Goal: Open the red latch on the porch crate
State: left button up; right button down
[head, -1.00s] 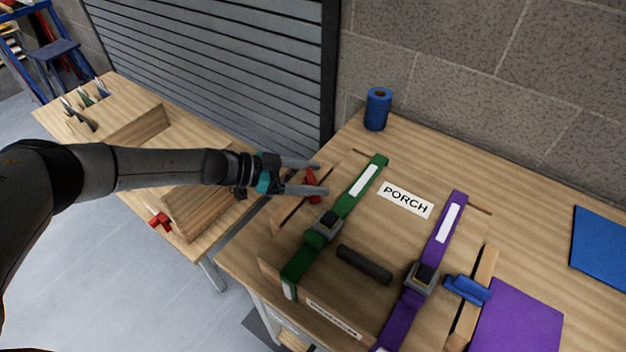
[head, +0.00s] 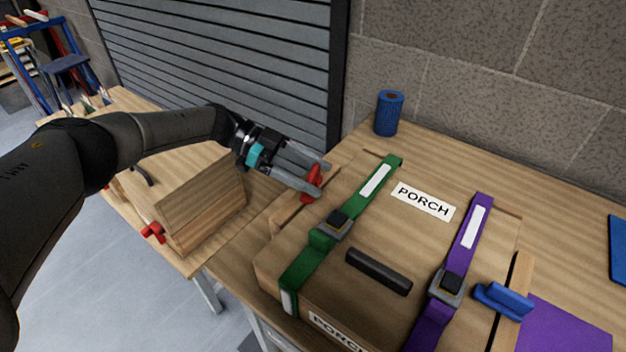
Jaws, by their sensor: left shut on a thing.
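The porch crate (head: 385,252) is a wooden box with a white PORCH label (head: 423,201) on its lid. The red latch (head: 314,183) is at the crate's left side, near its back end. My left gripper (head: 322,179) reaches in from the left and is shut on the red latch, one finger on each side of it. The fingers hide part of the latch. My right gripper is not in view.
A green strap (head: 333,226) and a purple strap (head: 460,250) cross the lid, each with a buckle. A black handle (head: 379,271) lies between them. A blue latch (head: 503,300) is on the right side. A blue roll (head: 389,113) stands behind. Another wooden crate (head: 205,200) is at left.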

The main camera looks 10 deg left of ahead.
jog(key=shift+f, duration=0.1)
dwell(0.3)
pick_arm(q)
jog(key=o, duration=1.2)
jog(key=shift+o, duration=0.2)
jog(key=b+v, duration=1.3)
jog(key=v, duration=0.2)
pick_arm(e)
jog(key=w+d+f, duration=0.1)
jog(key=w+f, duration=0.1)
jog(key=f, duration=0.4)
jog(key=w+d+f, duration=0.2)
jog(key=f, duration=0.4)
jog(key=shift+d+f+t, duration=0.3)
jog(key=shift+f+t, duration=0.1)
